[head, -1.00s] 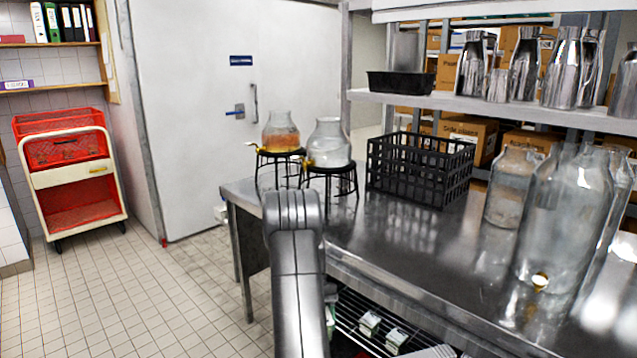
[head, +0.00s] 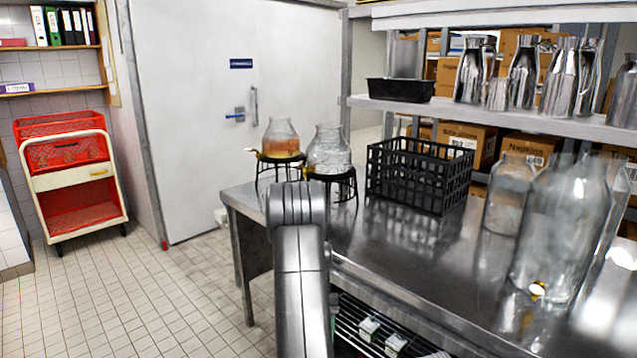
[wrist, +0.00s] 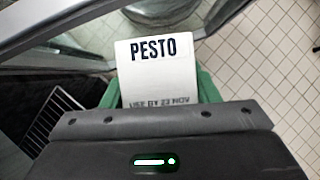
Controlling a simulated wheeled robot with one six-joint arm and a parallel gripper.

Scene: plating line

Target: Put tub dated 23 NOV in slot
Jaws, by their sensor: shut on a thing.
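A green tub (wrist: 208,88) with a white lid or label (wrist: 155,75) shows in the wrist view. In the head view my arm hides the gripper. Small white-and-green packs (head: 369,328) sit on a wire shelf (head: 352,318) under the steel table. I cannot make out the slot in either view.
The steel table (head: 400,265) holds a black crate (head: 418,175), drink jars on stands (head: 283,140) and large glass jars (head: 560,235). A wire rack (wrist: 50,120) and glass lie left of the tub in the wrist view.

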